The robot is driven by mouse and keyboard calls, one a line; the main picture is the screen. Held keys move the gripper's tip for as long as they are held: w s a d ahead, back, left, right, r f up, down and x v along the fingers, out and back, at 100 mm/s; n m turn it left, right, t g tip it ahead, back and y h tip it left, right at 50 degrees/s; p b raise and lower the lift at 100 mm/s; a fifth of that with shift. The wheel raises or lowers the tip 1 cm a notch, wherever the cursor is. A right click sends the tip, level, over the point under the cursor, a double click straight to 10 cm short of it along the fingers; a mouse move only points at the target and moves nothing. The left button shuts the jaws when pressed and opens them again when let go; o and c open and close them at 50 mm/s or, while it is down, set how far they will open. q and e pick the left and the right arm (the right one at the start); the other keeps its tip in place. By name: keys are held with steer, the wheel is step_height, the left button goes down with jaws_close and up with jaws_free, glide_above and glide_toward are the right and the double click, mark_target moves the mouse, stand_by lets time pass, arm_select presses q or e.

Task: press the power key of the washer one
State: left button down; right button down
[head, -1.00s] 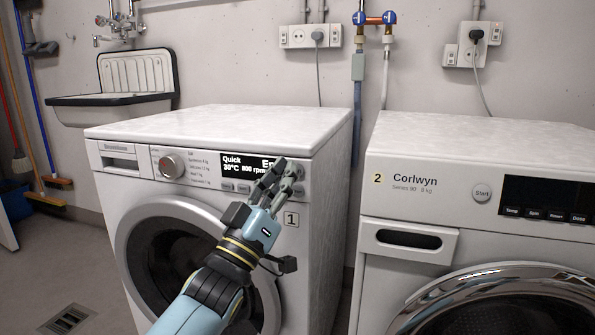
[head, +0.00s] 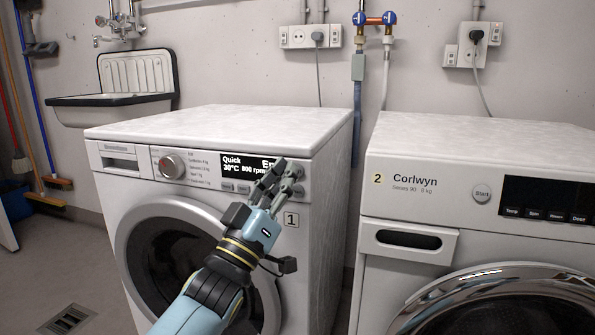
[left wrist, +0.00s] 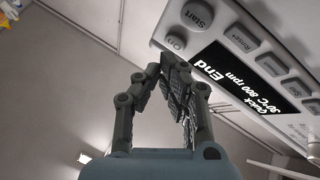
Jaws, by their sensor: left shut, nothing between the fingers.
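Washer one (head: 235,120) is the white machine on the left, with a "1" label (head: 291,220) on its front. Its lit display (head: 232,165) reads Quick, 30°C, 800 rpm, End. In the left wrist view the key marked "On" (left wrist: 176,42) sits beside the display, next to the "Start" key (left wrist: 198,14). In the head view my fingers cover that end of the panel. My left gripper (head: 284,170) is shut and empty at the panel's right end. In the left wrist view its fingertips (left wrist: 168,60) are right by the On key; I cannot tell whether they touch it.
A second washer (head: 420,220), labelled "2" and Corlwyn, stands at the right across a narrow gap. A program dial (head: 171,166) sticks out left of the display. A sink (head: 125,85) hangs on the back wall. The washer tops are clear.

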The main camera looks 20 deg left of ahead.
arm_select(q)
steer(key=shift+w, duration=0.1)
steer(key=shift+w, duration=0.3)
steer(key=shift+w, duration=0.15)
stand_by(0.4)
steer(key=shift+s+r+p, duration=0.15)
steer(key=shift+s+p, duration=0.3)
steer(key=shift+s, duration=0.15)
arm_select(e)
steer(key=shift+w+r, duration=0.35)
steer(key=shift+r, duration=0.15)
